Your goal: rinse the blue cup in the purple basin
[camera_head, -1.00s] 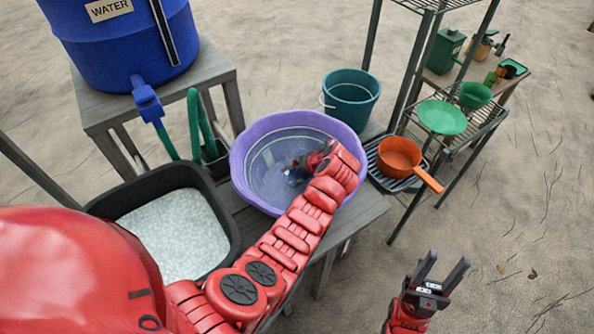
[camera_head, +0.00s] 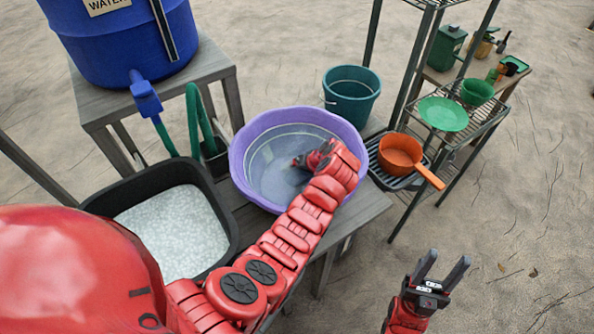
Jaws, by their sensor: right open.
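The purple basin (camera_head: 240,176) stands on the grey bench and holds water. My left arm reaches in from the lower left, over the basin's near right rim. My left gripper (camera_head: 303,161) is inside the basin, small and mostly hidden by its own wrist, so its jaws cannot be made out. I cannot make out the blue cup now; it may be hidden by the wrist or under the water. My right gripper (camera_head: 440,271) is open and empty at the lower right, over the sandy ground, well away from the basin.
A black tub (camera_head: 226,218) of white pebbly material stands left of the basin. A blue water barrel (camera_head: 120,45) with a tap is behind it. A teal bucket (camera_head: 350,100) stands behind the basin. An orange pan (camera_head: 400,152) and shelf rack are to the right.

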